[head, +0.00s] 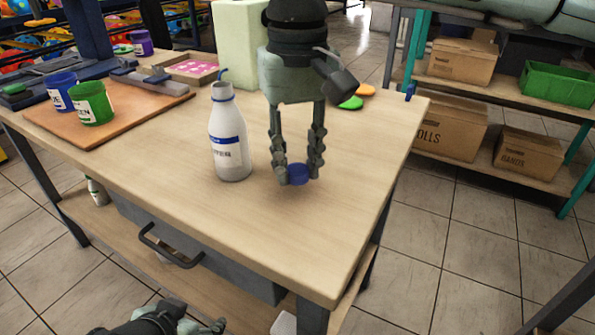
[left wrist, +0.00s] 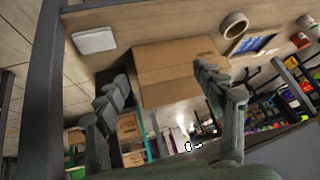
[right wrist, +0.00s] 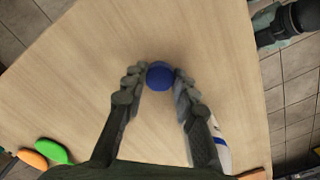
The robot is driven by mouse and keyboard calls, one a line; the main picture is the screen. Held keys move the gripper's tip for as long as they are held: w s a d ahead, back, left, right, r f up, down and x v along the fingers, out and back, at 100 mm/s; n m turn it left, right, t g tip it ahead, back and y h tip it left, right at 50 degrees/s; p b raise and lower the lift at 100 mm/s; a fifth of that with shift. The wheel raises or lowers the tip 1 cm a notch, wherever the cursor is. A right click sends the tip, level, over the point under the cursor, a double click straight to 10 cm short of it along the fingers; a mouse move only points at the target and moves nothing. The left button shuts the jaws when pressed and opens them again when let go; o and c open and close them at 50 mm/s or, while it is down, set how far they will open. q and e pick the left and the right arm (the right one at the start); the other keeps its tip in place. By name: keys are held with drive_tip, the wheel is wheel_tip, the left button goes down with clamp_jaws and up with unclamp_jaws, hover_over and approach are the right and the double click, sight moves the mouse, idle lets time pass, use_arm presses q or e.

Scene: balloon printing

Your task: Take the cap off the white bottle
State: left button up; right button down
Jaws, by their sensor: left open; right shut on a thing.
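The white bottle (head: 228,135) with a blue band stands upright on the wooden table. Its neck is uncapped, and a thin blue piece sticks up at its top. The blue cap (head: 299,174) is between the fingertips of my right gripper (head: 298,176), to the right of the bottle and apart from it. The right wrist view shows the cap (right wrist: 160,75) pinched between both fingers, with part of the bottle (right wrist: 220,145) behind the right finger. My left gripper (head: 190,325) is low in front of the table; the left wrist view shows its fingers (left wrist: 175,95) apart and empty.
A blue cup (head: 60,92) and a green cup (head: 93,103) stand on a brown board at the left. The table's front (head: 270,235) is clear. A drawer handle (head: 170,247) juts out below.

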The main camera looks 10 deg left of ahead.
wheel_tip(320, 180, down, 2)
drive_tip(key=shift+f, duration=0.1)
use_arm(q)
drive_tip(key=shift+w+d, duration=0.1)
drive_tip(key=shift+d, duration=0.1)
drive_tip(key=shift+w+r, duration=0.1)
use_arm(e)
drive_tip(key=shift+f, duration=0.15)
use_arm(q)
drive_tip(key=shift+w+d+r+t, duration=0.4)
drive_tip(key=shift+w+d, duration=0.1)
drive_tip(key=shift+w, duration=0.1)
use_arm(e)
drive_tip(key=c, duration=1.2)
unclamp_jaws()
